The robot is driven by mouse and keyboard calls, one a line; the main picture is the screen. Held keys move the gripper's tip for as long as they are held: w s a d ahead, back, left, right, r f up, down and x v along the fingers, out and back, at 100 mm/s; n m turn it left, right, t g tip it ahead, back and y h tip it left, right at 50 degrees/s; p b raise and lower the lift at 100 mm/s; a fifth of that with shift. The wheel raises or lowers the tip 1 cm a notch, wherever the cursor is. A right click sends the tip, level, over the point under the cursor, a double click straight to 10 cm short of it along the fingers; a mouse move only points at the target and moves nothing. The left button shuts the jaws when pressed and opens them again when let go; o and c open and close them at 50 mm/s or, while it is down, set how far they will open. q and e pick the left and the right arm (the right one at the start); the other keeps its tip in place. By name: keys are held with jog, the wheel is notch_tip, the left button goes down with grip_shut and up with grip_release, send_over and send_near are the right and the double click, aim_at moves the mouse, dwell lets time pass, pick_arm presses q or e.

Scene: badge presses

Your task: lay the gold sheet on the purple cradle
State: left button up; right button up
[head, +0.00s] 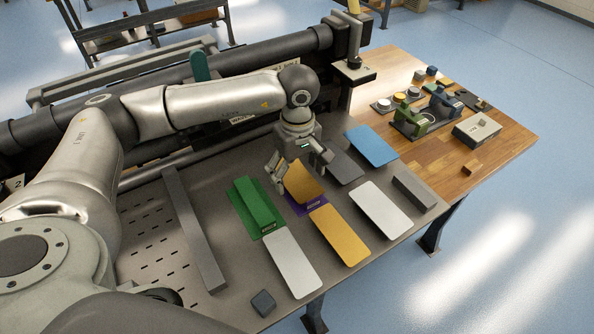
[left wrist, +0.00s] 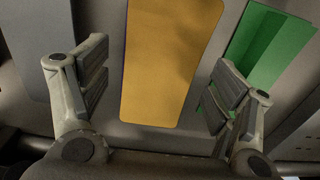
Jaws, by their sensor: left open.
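The purple cradle (head: 306,208) lies on the grey bench top, mostly covered; its edge and label show in the head view. One gold sheet (head: 303,181) lies over the cradle, sloping, beneath my left gripper (head: 299,174). In the left wrist view a gold sheet (left wrist: 168,65) with rounded corners spans the gap between the fingers, and a thin purple line shows along its left edge. My left gripper (left wrist: 152,100) is open, its fingers apart from the sheet on both sides. A second gold sheet (head: 338,236) lies flat just in front of the cradle. My right gripper is not in view.
A green cradle (head: 238,208) with a green sloping piece is just left, also in the left wrist view (left wrist: 268,45). White sheets (head: 292,264), a blue sheet (head: 372,146), grey bars (head: 193,230) and a small dark block (head: 263,303) lie around. A wooden table (head: 505,135) holds parts.

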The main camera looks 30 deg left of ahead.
aim_at(298, 179)
pick_arm(q)
jog(key=shift+r+p, duration=0.35)
jog(key=shift+r, duration=0.1)
jog(key=shift+w+r, duration=0.1)
jog(key=shift+r, duration=0.15)
notch_tip(298, 179, up, 12)
jog(key=b, duration=0.4)
jog(key=shift+f, duration=0.25)
